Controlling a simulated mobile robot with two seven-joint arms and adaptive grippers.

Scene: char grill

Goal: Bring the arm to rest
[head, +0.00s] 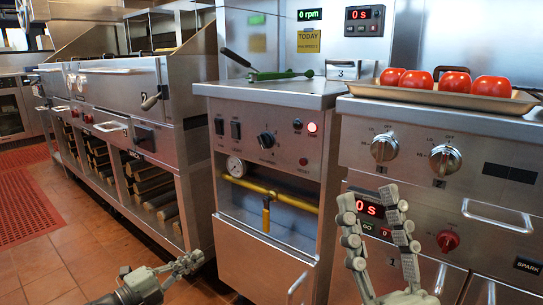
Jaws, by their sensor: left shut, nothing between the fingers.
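My right gripper (369,196) points up in front of the right-hand cooker's front panel. Its two fingers stand apart and hold nothing that I can see. It partly hides a red digital display (371,210) behind it.
The middle cabinet (275,95) has a green-handled tool (280,75) on top and a yellow gas pipe (262,188) below. A tray (440,97) of red tomatoes (453,82) stands on the right cooker. A long grill (110,100) stands at left.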

